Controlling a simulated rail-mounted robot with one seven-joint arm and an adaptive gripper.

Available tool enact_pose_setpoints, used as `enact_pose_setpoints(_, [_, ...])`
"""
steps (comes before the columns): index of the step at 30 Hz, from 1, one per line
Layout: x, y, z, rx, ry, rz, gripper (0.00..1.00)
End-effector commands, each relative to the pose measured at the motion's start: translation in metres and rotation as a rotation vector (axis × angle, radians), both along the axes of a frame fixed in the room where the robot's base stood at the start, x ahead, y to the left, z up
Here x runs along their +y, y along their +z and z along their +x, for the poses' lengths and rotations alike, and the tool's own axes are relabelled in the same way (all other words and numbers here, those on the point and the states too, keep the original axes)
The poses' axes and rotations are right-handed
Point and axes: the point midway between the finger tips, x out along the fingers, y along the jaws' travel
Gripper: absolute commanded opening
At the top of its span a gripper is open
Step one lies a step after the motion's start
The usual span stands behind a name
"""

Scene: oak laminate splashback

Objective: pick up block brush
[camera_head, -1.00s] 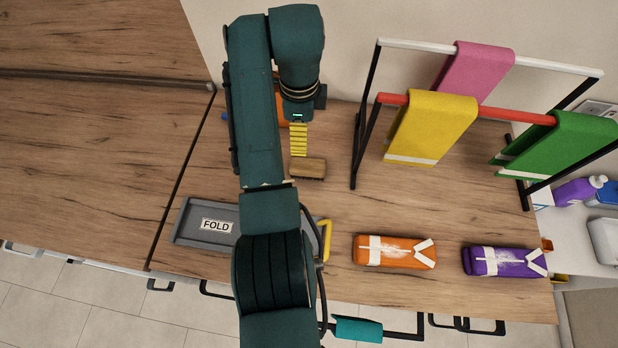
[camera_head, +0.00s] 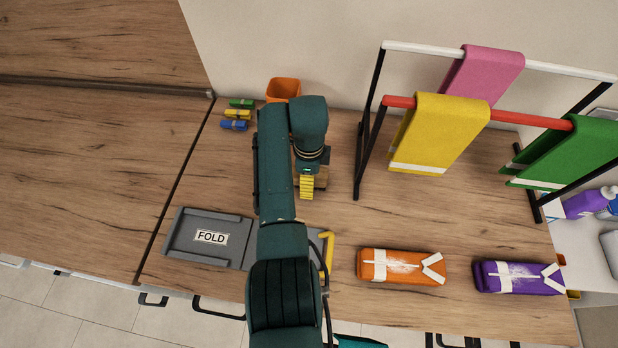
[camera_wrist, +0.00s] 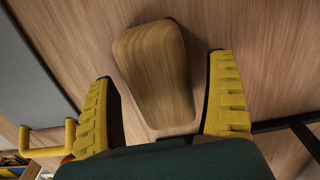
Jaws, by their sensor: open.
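The block brush (camera_wrist: 155,70) shows in the wrist view as a wooden block with rounded corners, wider at the top and tapering downward. In the head view its wooden end (camera_head: 321,180) shows beside my gripper, and the rest is hidden behind the fingers. My gripper (camera_head: 306,190) has yellow ribbed fingers and is open. In the wrist view the fingers of my gripper (camera_wrist: 163,90) stand left and right of the brush's narrower part, with a gap on each side. Bristles are not visible.
A grey folding board (camera_head: 192,256) marked FOLD, with a yellow handle (camera_head: 328,252), lies to the left. A drying rack (camera_head: 360,150) with cloths stands to the right. Orange (camera_head: 400,266) and purple (camera_head: 515,277) packages lie in front. An orange bin (camera_head: 283,90) and pegs (camera_head: 238,114) are behind.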

Motion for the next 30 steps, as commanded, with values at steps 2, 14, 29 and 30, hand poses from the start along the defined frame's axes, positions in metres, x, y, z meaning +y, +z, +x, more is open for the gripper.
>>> enact_pose_setpoints(2, [0.000,-0.003,0.000,-0.002,0.000,0.000,0.87])
enact_pose_setpoints(14, [0.000,-0.003,0.000,-0.001,0.000,0.000,0.44])
enact_pose_setpoints(29, [0.000,0.012,0.002,-0.006,0.000,0.000,0.15])
enact_pose_setpoints(30, [0.000,0.020,0.002,-0.006,0.000,0.000,0.15])
